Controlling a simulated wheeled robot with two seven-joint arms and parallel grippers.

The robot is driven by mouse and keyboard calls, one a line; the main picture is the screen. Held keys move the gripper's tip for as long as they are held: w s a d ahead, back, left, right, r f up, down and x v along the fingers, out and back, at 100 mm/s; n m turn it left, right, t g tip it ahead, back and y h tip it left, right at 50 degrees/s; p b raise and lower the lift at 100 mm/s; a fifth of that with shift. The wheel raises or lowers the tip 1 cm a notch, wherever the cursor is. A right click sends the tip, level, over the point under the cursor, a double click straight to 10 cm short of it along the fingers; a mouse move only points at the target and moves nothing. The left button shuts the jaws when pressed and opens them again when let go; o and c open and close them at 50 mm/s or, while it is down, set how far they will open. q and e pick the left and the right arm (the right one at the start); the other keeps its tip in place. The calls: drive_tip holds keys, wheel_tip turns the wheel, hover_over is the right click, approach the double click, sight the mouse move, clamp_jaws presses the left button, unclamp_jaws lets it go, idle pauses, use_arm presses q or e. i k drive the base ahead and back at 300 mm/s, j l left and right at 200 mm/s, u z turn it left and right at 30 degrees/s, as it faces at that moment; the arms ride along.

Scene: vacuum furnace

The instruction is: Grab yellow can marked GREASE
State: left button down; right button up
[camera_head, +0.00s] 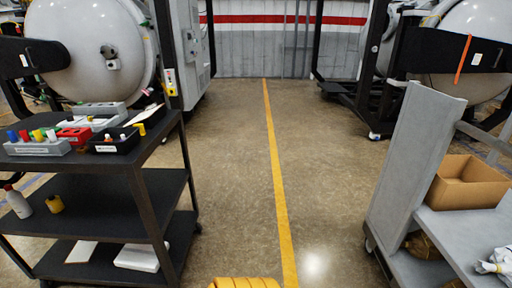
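A small yellow can (55,204) stands on the middle shelf of the black cart at the left. It is next to a white bottle (18,202) with a dark red cap. The can is too small for any marking to be read. Neither of my grippers is in view.
The black cart (150,188) carries grey bins (40,148), a red box and a black tray (115,141) on top. A grey shelf cart (415,150) with a cardboard box (467,184) stands right. The floor between is clear. A yellow ribbed shape is cut off at bottom centre.

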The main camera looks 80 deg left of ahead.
sight(54, 203)
drive_tip(key=u, duration=4.3)
